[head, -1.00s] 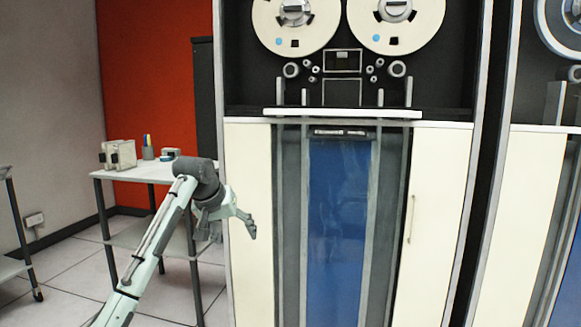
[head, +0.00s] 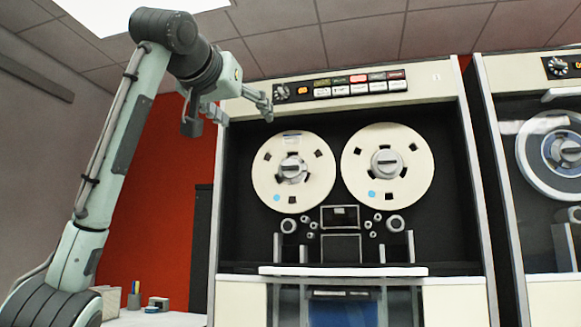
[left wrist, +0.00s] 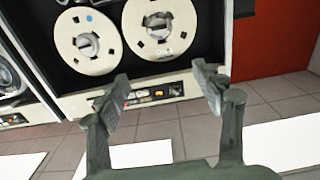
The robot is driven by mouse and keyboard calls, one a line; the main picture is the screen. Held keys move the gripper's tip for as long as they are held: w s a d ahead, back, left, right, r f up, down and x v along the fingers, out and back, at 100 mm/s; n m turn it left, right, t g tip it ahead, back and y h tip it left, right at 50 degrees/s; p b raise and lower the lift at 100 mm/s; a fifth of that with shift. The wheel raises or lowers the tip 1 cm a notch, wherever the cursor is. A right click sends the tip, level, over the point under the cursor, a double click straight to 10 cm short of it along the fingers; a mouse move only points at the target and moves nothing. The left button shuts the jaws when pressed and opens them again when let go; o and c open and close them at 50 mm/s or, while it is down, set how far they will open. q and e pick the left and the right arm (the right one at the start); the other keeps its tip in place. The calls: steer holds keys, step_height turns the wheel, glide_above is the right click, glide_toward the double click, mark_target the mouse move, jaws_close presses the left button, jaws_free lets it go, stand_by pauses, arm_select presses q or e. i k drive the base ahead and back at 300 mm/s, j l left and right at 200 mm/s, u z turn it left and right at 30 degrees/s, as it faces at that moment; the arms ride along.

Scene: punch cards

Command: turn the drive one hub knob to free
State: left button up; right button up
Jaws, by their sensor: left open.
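The nearer tape drive (head: 345,240) carries two cream reels. Its left hub knob (head: 292,168) and right hub knob (head: 387,161) are grey with a raised bar; no marking for free is readable. In the left wrist view the picture is upside down, with the left hub knob (left wrist: 160,24) on the right and the right hub knob (left wrist: 87,44) on the left. My left gripper (head: 230,115) is raised at the drive's top left corner, above and left of the left reel. In the left wrist view my left gripper (left wrist: 161,80) is open and empty. My right gripper is not in view.
A control panel (head: 340,86) with a rotary knob and coloured buttons runs along the drive's top. A ledge (head: 343,271) juts out below the reels. A second drive (head: 530,290) stands at right. A white table (head: 155,319) with small items is at lower left.

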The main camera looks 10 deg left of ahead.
mark_target(292, 168)
steer(key=i, duration=0.85)
